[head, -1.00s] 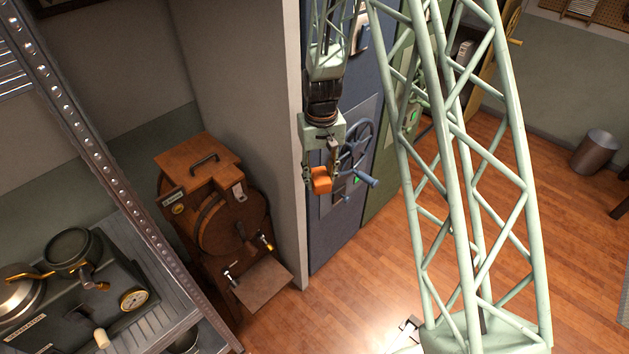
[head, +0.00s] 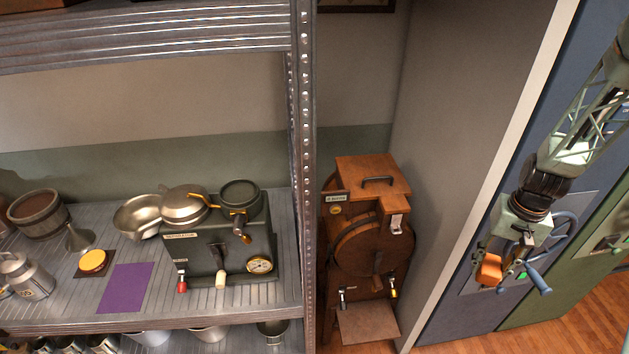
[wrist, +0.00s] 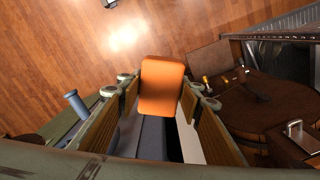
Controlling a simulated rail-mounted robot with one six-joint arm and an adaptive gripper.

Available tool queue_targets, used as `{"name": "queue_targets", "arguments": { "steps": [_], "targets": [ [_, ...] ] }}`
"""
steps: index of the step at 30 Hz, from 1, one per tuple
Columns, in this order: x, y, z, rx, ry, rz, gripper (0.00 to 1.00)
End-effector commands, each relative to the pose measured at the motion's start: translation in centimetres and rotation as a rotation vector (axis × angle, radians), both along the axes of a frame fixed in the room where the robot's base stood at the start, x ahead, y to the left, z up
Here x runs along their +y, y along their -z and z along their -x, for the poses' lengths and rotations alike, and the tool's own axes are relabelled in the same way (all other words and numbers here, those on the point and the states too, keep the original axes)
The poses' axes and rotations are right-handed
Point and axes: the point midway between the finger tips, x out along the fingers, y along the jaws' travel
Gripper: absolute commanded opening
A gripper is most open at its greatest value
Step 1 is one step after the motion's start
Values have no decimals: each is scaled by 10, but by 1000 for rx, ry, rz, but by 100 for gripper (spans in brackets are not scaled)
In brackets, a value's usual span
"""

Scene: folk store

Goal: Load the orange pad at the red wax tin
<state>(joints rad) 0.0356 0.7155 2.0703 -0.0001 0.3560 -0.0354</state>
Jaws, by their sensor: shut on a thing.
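My gripper (head: 497,262) is at the right of the head view, in the air in front of a blue cabinet door. It is shut on the orange pad (head: 488,270). In the wrist view the orange pad (wrist: 162,85) is a rounded block between the two fingers. I cannot make out a tin that is clearly red. A small round thing with an orange-yellow top (head: 93,262) lies on a dark square on the shelf at the left, far from my gripper.
The metal shelf (head: 60,312) holds a purple mat (head: 126,287), a dark machine with a gauge (head: 225,255), pans and a funnel (head: 79,238). A shelf post (head: 305,160) and a wooden drum machine (head: 370,245) stand between shelf and gripper. A wheel handle (head: 565,232) is close behind the gripper.

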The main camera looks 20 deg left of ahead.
Motion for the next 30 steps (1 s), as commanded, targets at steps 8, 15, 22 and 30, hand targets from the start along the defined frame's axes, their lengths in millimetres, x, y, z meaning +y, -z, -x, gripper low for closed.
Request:
{"name": "queue_targets", "arguments": {
  "steps": [8, 15, 22, 30],
  "targets": [
    [-12, 36, 0, 0, 1, 0, 24],
    [-23, 63, 0, 0, 1, 0, 24],
    [-32, 88, 0, 0, 1, 0, 24],
    [-42, 111, 1, 0, 0, 0, 24]
  ]
}}
